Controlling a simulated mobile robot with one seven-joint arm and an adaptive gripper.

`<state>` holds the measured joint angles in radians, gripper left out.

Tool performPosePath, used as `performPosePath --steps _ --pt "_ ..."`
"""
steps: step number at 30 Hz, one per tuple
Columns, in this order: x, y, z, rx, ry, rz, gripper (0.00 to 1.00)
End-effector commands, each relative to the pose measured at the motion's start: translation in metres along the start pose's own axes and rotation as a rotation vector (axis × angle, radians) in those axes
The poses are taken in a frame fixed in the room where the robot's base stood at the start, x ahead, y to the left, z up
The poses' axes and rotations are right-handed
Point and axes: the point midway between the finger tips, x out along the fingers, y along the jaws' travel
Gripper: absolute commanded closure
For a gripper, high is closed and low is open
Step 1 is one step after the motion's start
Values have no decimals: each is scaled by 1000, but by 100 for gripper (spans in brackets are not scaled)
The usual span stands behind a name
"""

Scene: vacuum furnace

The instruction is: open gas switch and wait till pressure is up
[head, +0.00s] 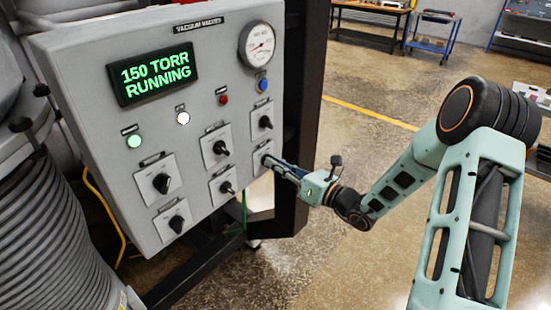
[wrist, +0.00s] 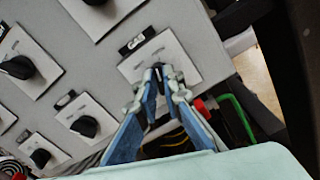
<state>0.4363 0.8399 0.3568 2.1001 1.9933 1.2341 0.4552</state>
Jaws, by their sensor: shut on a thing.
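The grey control panel (head: 90,60) stands at the left in the head view. Its green display (head: 155,75) reads "150 TORR RUNNING". A round pressure gauge (head: 257,45) sits at the top right of the panel; its reading is too small to tell. Several black rotary switches on square plates fill the lower half. My gripper (head: 272,163) is at the lower right switch and hides most of it. In the wrist view my gripper (wrist: 160,72) is shut on that switch's knob, in front of its square plate (wrist: 185,62).
Close by are other switches, such as one above (head: 265,122) and one to the left (head: 227,187). A black frame post (head: 305,100) stands just right of the panel. A ribbed grey cylinder (head: 50,220) is at the left. The floor to the right is open.

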Motion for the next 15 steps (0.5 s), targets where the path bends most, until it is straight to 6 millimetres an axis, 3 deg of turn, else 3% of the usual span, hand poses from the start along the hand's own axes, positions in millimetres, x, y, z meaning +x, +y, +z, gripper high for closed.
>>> performPosePath --steps 15 --pt "0 -1 0 177 1 -1 100"
